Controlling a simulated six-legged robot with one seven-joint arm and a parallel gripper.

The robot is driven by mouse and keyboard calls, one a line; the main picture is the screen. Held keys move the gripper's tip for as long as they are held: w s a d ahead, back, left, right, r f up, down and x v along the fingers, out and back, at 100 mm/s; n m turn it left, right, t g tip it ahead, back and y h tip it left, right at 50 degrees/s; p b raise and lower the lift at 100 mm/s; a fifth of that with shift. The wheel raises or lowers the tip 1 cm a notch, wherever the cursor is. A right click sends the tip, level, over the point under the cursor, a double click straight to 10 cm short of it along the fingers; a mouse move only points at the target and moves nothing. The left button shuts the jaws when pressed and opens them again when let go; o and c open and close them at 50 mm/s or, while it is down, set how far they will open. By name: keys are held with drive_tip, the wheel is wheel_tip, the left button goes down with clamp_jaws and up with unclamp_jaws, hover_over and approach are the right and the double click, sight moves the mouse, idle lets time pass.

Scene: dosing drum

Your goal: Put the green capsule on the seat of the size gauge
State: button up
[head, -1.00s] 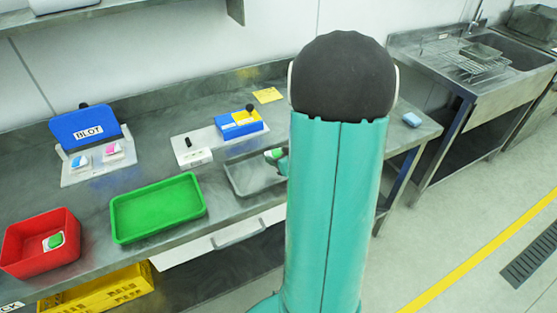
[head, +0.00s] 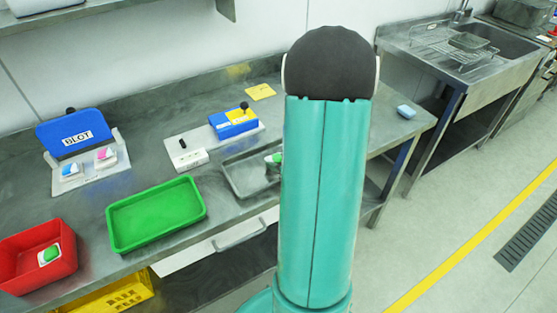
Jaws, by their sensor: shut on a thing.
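A green and white capsule (head: 274,158) shows as a small patch at the right end of the grey tray, just left of my arm. My gripper (head: 278,164) is mostly hidden behind my own arm and is shut on this capsule. Whether the capsule touches the tray is hard to tell. Another green and white piece (head: 50,255) lies in the red bin.
The grey tray (head: 236,187), green tray (head: 112,235) and red bin (head: 38,280) line the bench front. A blue and yellow device (head: 226,128) and the blue BLOT stand (head: 75,130) with two small pieces are behind. A yellow card (head: 260,92) lies at the back.

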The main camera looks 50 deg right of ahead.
drive_tip(key=shift+s, duration=0.15)
drive_tip(key=shift+f, duration=0.2)
drive_tip(key=o, duration=0.8)
drive_tip(key=shift+o, duration=0.8)
